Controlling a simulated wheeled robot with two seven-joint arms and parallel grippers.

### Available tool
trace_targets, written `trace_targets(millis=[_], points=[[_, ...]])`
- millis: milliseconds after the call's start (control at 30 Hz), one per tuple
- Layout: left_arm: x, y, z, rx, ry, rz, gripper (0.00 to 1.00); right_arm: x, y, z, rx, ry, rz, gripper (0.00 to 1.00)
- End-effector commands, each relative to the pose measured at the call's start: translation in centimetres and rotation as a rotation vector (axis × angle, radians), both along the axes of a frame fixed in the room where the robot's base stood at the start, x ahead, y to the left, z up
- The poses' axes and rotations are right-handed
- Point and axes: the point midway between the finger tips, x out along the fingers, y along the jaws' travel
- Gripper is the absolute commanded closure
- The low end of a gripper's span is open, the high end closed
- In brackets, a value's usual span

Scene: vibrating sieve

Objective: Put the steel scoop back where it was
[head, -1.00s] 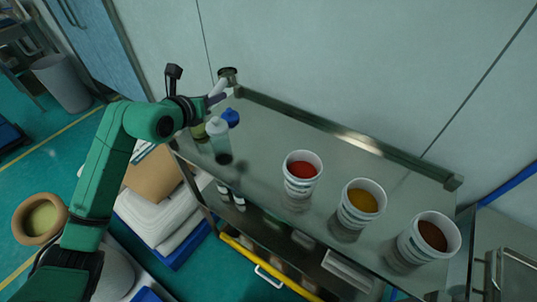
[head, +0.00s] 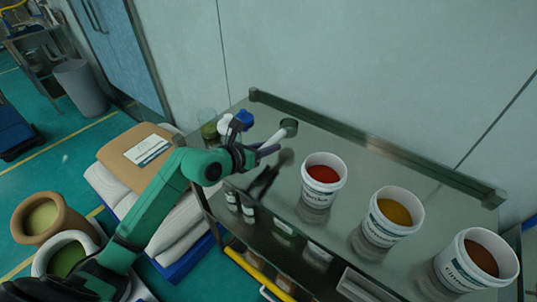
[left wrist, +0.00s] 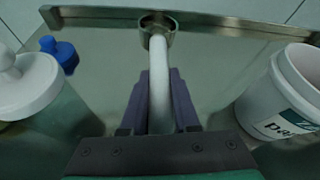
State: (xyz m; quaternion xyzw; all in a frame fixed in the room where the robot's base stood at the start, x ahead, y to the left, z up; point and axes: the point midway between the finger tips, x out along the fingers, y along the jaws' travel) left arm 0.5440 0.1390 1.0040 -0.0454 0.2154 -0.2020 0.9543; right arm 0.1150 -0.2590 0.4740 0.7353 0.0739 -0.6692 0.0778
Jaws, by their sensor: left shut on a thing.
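The steel scoop (head: 289,127) has a round metal cup and a pale handle. My left gripper (head: 268,149) is shut on the handle, with the cup pointing away toward the back rail. In the left wrist view the scoop's handle (left wrist: 160,100) lies between the two dark purple fingers (left wrist: 160,85). The scoop is over the steel shelf top (head: 325,235), between the bottles and the tub of red powder (head: 323,180). A dark reflection of the gripper shows below it on the shelf. Exact height above the surface is hard to tell. My right gripper is not in view.
Tubs of yellow powder (head: 394,215) and brown powder (head: 477,260) stand to the right. A blue-capped bottle (head: 243,119) and a white-topped bottle (left wrist: 25,82) stand on the left. A raised rail (head: 375,145) edges the back. Shelf between bottles and red tub is free.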

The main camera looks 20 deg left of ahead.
Motion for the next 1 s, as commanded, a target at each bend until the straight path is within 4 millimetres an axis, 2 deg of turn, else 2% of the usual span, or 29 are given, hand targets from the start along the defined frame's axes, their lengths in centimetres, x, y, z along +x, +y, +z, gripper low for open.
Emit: trace_targets(millis=[100,167,533,567,600,633,1000], points=[[0.0,0.0,-2.6,-0.003,0.006,0.001,1.0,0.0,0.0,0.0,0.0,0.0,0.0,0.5],[0.0,0.0,-3.4,-0.002,0.004,0.001,1.0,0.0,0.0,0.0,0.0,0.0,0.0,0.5],[0.0,0.0,-4.0,0.0,0.001,0.001,1.0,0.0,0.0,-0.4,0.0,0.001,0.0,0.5],[0.0,0.0,-3.9,0.0,0.001,0.001,0.6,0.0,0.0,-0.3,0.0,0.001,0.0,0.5],[0.0,0.0,-3.9,0.0,0.002,0.001,0.44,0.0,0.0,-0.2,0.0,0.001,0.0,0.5],[0.0,0.0,-3.9,0.0,0.002,0.001,0.41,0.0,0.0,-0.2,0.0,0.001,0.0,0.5],[-0.5,0.3,-3.5,0.0,0.002,0.001,0.41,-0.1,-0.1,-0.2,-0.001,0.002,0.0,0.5]])
